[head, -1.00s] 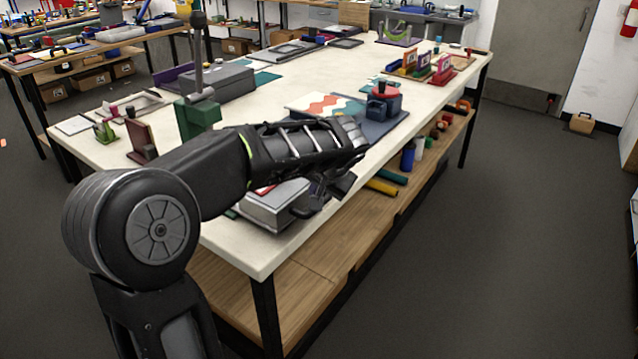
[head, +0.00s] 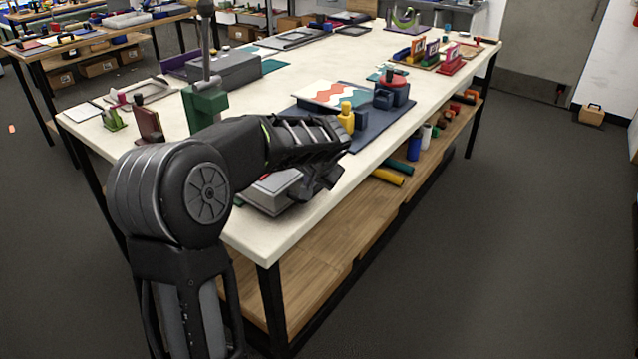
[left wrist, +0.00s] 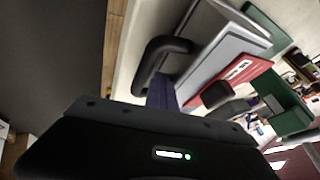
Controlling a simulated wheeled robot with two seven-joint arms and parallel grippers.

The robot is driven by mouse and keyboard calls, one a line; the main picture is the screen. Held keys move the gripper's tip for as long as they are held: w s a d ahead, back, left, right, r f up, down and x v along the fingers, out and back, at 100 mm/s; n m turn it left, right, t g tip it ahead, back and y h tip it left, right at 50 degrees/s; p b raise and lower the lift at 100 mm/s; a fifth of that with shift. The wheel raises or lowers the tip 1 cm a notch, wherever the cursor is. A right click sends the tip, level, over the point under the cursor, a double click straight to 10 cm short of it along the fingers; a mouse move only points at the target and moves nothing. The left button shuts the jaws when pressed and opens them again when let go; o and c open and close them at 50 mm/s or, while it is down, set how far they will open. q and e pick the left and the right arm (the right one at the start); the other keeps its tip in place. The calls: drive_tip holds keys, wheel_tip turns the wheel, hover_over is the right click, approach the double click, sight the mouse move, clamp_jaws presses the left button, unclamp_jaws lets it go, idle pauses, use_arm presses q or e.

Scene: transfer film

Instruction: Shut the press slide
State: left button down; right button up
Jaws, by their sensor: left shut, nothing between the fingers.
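The press is a low grey box (head: 268,195) on the near edge of the white table, partly hidden under my left arm in the head view. In the left wrist view its grey slide (left wrist: 225,65) shows with a black loop handle (left wrist: 160,55) at its end and a red plate (left wrist: 225,82) beside it. My left gripper (head: 322,182) is at the handle side of the box, its fingers shut and empty. In the wrist view the fingers (left wrist: 161,92) are close by the handle; I cannot tell whether they touch. How far the slide stands out is hidden. My right gripper is not in view.
A green lever press (head: 205,105) stands behind my arm. A wooden shelf (head: 335,255) runs below the tabletop.

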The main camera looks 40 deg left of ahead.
use_arm(q)
drive_tip(key=a+p, duration=0.1)
drive_tip(key=a, duration=0.5)
drive_tip(key=a+p, duration=0.2)
drive_tip(key=a, duration=0.4)
drive_tip(key=shift+s+r, duration=0.1)
drive_tip(key=shift+s, duration=0.1)
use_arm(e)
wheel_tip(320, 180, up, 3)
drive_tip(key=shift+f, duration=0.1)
use_arm(q)
drive_tip(key=shift+r, duration=0.1)
